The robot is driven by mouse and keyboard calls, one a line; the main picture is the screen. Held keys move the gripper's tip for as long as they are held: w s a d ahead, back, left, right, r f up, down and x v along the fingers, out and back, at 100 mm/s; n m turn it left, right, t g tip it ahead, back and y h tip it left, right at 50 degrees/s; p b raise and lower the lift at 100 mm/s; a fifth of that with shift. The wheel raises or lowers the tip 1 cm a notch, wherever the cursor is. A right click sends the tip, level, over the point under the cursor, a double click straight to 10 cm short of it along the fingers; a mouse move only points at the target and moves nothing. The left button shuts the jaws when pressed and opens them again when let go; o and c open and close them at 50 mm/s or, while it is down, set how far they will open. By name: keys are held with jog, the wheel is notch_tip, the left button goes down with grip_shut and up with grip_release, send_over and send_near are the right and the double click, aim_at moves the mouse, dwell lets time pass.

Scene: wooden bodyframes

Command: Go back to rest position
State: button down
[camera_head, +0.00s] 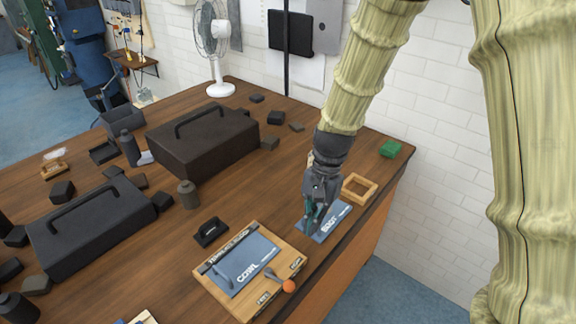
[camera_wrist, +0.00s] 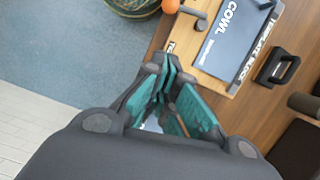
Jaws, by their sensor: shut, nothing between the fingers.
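My gripper (camera_head: 311,217) is shut and empty, pointing down above the blue-grey BOOT plate (camera_head: 335,222) at the right side of the wooden table (camera_head: 225,230). In the wrist view the closed teal fingers of my gripper (camera_wrist: 158,92) show with nothing between them. I cannot tell whether the fingertips touch the plate. The arm comes down from the upper right in a pale yellow cover.
A wooden board with a blue COWL plate (camera_head: 248,265) and an orange-knobbed lever (camera_head: 288,286) lies left of my gripper. A wooden frame (camera_head: 372,184) and green block (camera_head: 391,149) lie nearby. Dark toolboxes (camera_head: 208,150) stand further left. The table's right edge is close.

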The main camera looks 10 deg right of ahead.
jog(key=s+d+f+n+h+b, duration=0.15)
jog(key=s+f, duration=0.35)
jog(key=f, duration=0.6)
jog(key=s+d+f+n+t+b, duration=0.15)
jog(key=s+f, duration=0.35)
jog(key=f, duration=0.6)
jog(key=s+d+f+n+h+b, duration=0.1)
jog(key=s+d+f+n+b, duration=0.15)
jog(key=s+f, duration=0.6)
jog(key=s+f+n+b, duration=0.1)
jog(key=s+f+n, duration=0.2)
jog(key=s+f, duration=0.3)
notch_tip(320, 180, down, 3)
jog(key=shift+a+t, duration=0.2)
jog(key=shift+t, duration=0.25)
